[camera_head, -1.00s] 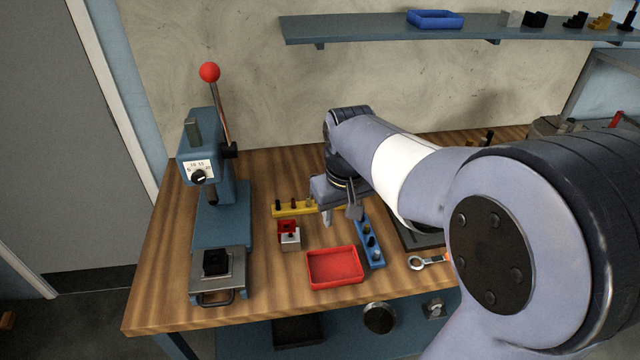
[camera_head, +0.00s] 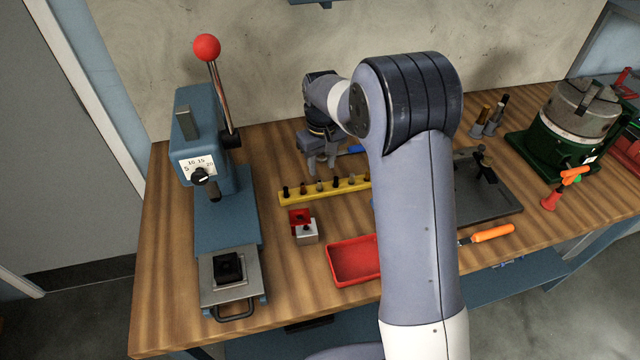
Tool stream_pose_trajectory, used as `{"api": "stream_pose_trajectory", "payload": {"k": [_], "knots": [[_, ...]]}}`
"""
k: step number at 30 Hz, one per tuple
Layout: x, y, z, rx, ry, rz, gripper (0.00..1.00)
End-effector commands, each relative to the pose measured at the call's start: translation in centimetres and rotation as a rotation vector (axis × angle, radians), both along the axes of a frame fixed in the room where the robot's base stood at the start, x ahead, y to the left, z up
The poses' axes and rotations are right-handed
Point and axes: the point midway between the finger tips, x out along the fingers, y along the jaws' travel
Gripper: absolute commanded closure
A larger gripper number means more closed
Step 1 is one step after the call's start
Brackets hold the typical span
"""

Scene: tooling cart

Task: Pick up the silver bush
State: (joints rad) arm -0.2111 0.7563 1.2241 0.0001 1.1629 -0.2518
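A yellow rack (camera_head: 325,191) stands on the wooden bench with several small pegs or bushes in a row, some black and some brownish or metallic. They are too small for me to tell surely which one is silver. My gripper (camera_head: 322,168) points down just behind the middle of the yellow rack. Its two fingers are apart, and I see nothing between them. My arm hides the bench right of the rack, including the rack's right end.
A blue press (camera_head: 222,220) with a red knob stands at left. In front of the rack are a red-and-silver block (camera_head: 305,229) and a red tray (camera_head: 354,261), partly behind my arm. A dark plate (camera_head: 487,203) and an orange-handled tool (camera_head: 492,234) lie at right.

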Motion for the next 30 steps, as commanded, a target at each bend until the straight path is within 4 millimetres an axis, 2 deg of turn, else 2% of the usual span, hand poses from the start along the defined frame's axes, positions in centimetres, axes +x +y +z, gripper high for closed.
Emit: {"api": "stream_pose_trajectory", "payload": {"k": [5, 13, 22, 30], "knots": [[-0.2, 0.2, -1.2, 0.000, 0.001, 0.000, 0.62], [-0.6, 0.6, -5.0, -0.001, 0.002, 0.000, 0.62], [-0.5, 0.6, -5.8, 0.000, -0.002, 0.000, 0.62], [-0.5, 0.6, -5.7, 0.000, -0.002, 0.000, 0.83]]}}
